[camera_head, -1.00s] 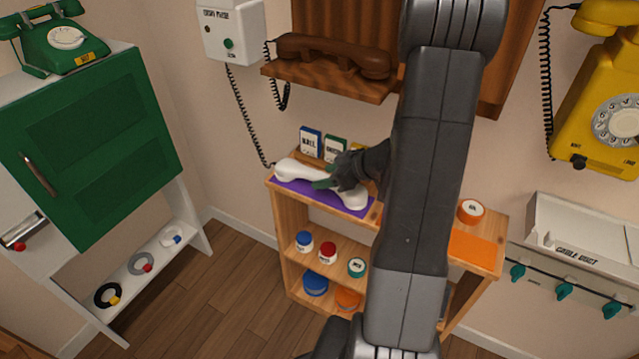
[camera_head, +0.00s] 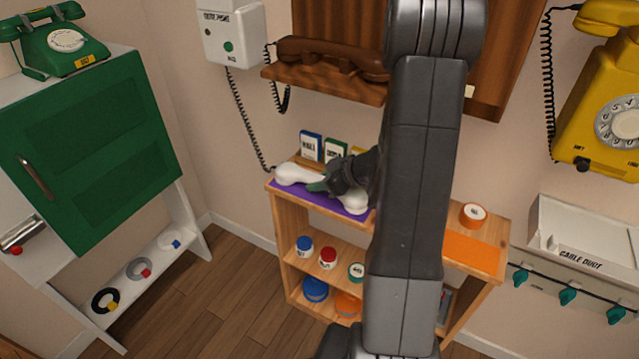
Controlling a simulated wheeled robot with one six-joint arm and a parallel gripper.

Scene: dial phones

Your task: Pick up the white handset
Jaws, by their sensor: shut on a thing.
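The white handset (camera_head: 296,173) lies along the purple mat (camera_head: 322,203) on the top of the wooden shelf unit. Its left end shows clearly and its right end (camera_head: 352,203) shows below my gripper. My gripper (camera_head: 320,186) is over the middle of the handset, with its green-tipped fingers shut on the grip and hiding that part. I cannot tell whether the handset is clear of the mat. A black coiled cord (camera_head: 249,125) hangs from the white wall phone (camera_head: 233,31) down to the handset's left end.
Small boxes (camera_head: 312,145) stand behind the handset. A brown handset (camera_head: 330,55) rests on a wooden ledge above. An orange mat (camera_head: 472,248) and a tape roll (camera_head: 473,214) are on the shelf's right. A green cabinet (camera_head: 100,150) stands left. My arm hides the shelf's middle.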

